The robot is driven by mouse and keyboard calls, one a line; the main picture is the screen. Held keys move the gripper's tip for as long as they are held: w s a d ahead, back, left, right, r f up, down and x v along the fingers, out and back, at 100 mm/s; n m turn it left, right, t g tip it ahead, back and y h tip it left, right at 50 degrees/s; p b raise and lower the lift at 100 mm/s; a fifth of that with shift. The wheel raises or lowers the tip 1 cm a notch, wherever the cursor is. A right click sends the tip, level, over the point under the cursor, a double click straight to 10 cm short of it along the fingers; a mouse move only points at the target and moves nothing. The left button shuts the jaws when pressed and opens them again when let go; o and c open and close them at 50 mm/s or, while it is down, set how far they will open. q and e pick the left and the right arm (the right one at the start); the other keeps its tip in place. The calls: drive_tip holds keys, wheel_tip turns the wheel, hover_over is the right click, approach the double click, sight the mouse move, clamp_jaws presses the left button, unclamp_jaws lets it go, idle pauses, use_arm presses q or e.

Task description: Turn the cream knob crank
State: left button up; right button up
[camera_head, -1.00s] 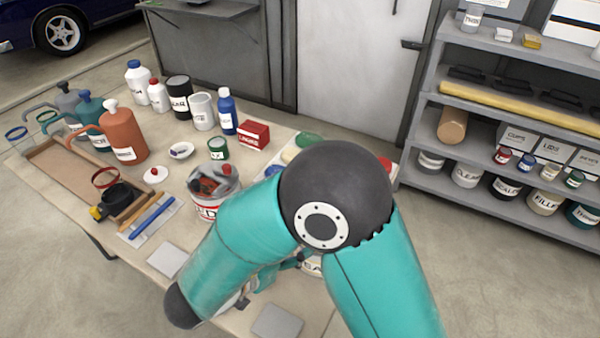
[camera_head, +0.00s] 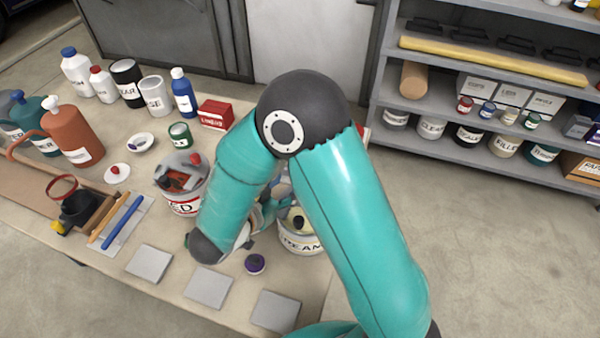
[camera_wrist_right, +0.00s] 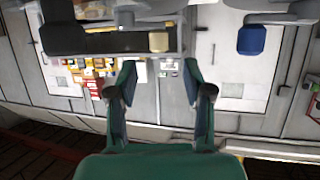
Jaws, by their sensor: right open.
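A tin with a white label reading "CREAM" (camera_head: 304,243) stands on the table, partly hidden behind my right arm. A dark and yellowish part (camera_head: 297,218) shows in its opening; I cannot tell whether it is the knob crank. My right gripper is mostly hidden behind my arm in the head view, beside the tin's left side. In the right wrist view its two fingers (camera_wrist_right: 166,92) are spread apart with nothing between them. I cannot tell whether it touches the tin. My left gripper is not in view.
A tin labelled "RED" (camera_head: 183,206) stands left of my right arm. A small dark purple-topped object (camera_head: 255,263) and grey square pads (camera_head: 209,287) lie near the table's front edge. Shelves (camera_head: 430,146) stand at the right.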

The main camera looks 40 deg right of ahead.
drive_tip(key=x, duration=0.7)
drive_tip(key=shift+d+p, duration=0.15)
drive_tip(key=shift+p, duration=0.15)
clamp_jaws()
